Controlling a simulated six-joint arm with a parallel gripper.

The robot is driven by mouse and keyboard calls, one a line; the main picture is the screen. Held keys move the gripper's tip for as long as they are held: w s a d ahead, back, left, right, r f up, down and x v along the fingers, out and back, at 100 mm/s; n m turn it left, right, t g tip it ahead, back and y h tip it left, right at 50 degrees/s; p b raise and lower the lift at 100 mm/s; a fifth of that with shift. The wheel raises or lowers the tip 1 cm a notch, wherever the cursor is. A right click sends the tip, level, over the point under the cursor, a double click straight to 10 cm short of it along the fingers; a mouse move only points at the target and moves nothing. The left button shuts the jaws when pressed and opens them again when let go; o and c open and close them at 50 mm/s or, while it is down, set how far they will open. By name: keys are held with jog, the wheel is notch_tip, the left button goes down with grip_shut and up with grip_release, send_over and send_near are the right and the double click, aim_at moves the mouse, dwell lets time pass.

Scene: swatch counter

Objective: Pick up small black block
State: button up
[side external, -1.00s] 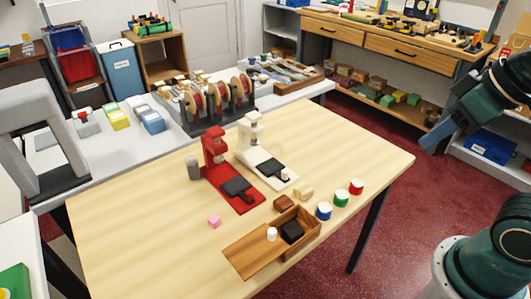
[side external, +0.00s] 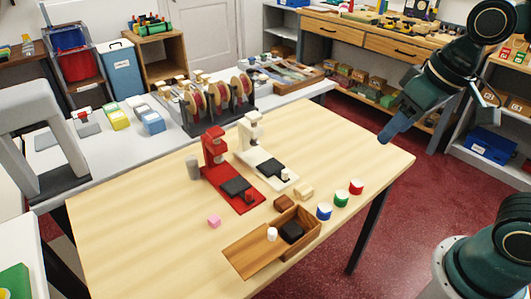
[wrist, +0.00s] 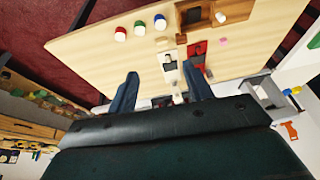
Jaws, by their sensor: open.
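The small black block (side external: 292,231) sits in the open end of a wooden box (side external: 314,238) near the table's front edge. In the wrist view the black block (wrist: 193,15) shows small near the top edge. My gripper (side external: 437,115) is open and empty, high beyond the table's right end and well away from the block. Its two blue fingers stand apart in the wrist view (wrist: 158,70).
A white cylinder (side external: 272,234) stands beside the block. Brown (side external: 284,202) and cream (side external: 304,192) blocks and blue (side external: 324,211), green (side external: 341,199) and red (side external: 356,187) pots are nearby. Red (side external: 214,150) and white (side external: 250,135) presses stand behind.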

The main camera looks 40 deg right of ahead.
jog(key=w+a+f+g, duration=0.2)
jog(key=w+a+f, duration=0.4)
jog(key=w+f, duration=0.15)
jog(key=g, duration=0.2)
send_near(292, 227)
jog(key=shift+m, duration=0.4)
jog(key=shift+w+a+f, duration=0.1)
jog(key=shift+w+f, duration=0.05)
jog(key=shift+f, duration=0.85)
jog(key=shift+w+a+f, duration=0.1)
jog(key=shift+w+f, duration=0.05)
jog(key=shift+f, duration=0.85)
jog(key=shift+f, duration=0.1)
jog(key=shift+s+f, duration=0.2)
jog(key=shift+f, duration=2.25)
jog(key=c, duration=0.7)
